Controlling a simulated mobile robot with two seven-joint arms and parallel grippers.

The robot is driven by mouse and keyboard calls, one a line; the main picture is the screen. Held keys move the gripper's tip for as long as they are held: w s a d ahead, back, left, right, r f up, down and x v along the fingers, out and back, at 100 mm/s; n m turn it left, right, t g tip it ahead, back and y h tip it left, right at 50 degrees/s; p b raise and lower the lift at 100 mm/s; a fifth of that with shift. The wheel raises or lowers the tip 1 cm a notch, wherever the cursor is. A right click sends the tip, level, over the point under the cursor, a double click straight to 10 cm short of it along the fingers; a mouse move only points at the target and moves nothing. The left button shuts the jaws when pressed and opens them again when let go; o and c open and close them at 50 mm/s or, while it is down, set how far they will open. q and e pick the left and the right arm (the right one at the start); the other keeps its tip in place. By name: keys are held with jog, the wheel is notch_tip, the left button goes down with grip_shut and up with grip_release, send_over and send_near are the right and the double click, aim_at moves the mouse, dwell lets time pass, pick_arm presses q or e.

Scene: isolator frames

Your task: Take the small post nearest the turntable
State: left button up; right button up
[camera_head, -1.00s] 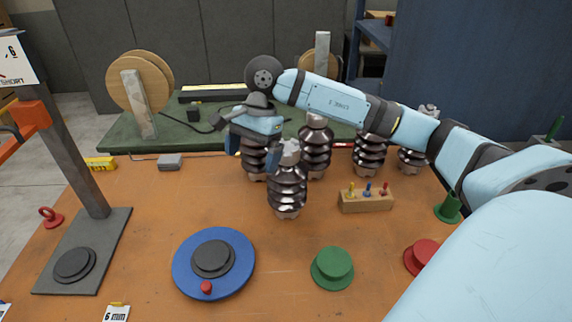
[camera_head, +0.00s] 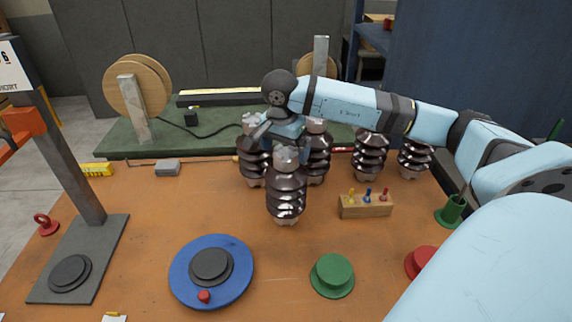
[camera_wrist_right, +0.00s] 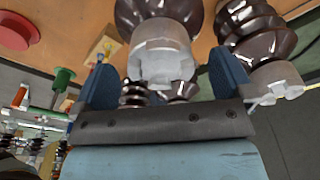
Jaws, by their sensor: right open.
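The small post nearest the turntable is a dark brown ribbed insulator (camera_head: 286,195) with a grey metal cap, upright on the orange bench. The turntable (camera_head: 182,280) is a blue disc with a black centre and a red knob, left of and in front of that post. My right gripper (camera_head: 284,134) is at the top of this post, partly hidden by its cap. In the right wrist view the open blue fingers (camera_wrist_right: 166,82) stand apart, with a grey post cap (camera_wrist_right: 160,50) between them; contact cannot be told. My left gripper is not in view.
Several similar posts (camera_head: 370,155) stand behind and to the right, close to my gripper. A wooden block with coloured pegs (camera_head: 365,208) and green (camera_head: 332,276) and red (camera_head: 422,262) round pieces lie right. A dark stand (camera_head: 70,165) rises left.

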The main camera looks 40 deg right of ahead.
aim_at(286, 187)
jog(key=f, duration=0.4)
jog(key=shift+w+d+f+p, duration=0.1)
jog(key=shift+d+f+p, duration=0.05)
jog(key=shift+d+p, duration=0.2)
grip_shut()
jog(key=shift+w+r, duration=0.15)
jog(key=shift+r, duration=0.05)
